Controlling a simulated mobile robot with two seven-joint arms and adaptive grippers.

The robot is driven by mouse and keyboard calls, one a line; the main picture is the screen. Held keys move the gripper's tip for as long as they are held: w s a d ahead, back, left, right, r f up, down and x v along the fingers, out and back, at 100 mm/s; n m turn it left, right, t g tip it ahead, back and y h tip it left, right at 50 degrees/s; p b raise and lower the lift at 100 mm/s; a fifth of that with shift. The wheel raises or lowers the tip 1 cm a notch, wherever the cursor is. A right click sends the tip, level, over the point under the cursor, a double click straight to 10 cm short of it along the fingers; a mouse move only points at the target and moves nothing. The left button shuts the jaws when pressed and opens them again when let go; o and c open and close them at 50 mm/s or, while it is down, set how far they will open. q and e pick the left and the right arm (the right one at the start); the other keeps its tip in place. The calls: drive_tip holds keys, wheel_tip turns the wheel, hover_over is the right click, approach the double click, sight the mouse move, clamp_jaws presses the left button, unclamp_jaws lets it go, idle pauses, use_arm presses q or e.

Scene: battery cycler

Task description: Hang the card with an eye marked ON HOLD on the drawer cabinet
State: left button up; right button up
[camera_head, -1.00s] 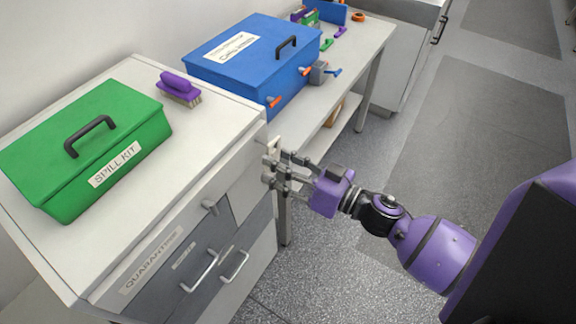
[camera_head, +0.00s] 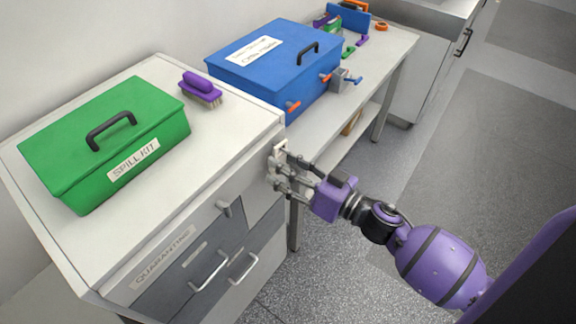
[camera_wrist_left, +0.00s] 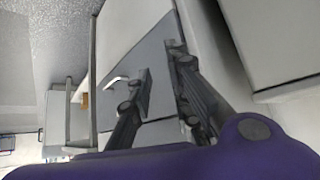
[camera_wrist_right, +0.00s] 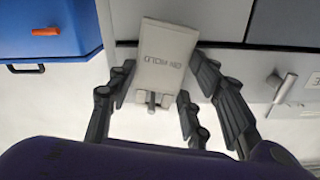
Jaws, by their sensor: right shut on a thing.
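The ON HOLD card (camera_wrist_right: 160,60) is a small pale card. My right gripper (camera_wrist_right: 150,95) is shut on it in the right wrist view, with a grey stub at its near edge. Its eye is not clear to me. In the head view the card (camera_head: 280,151) stands at the fingertips of the right gripper (camera_head: 282,172), beside the drawer cabinet's (camera_head: 215,135) right front corner. Whether it touches the cabinet I cannot tell. A grey peg (camera_head: 223,208) sticks out of the cabinet front; it also shows in the right wrist view (camera_wrist_right: 284,88). My left gripper (camera_wrist_left: 160,95) is open and empty.
A green SPILL KIT box (camera_head: 107,140) and a purple brush (camera_head: 200,88) stand on the cabinet. Below the QUARANTINE label (camera_head: 162,257) are drawer handles (camera_head: 208,271). A blue box (camera_head: 268,68) sits on the bench behind. Floor at the right is clear.

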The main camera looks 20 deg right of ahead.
drive_tip(key=o, duration=0.9)
drive_tip(key=v, duration=1.2)
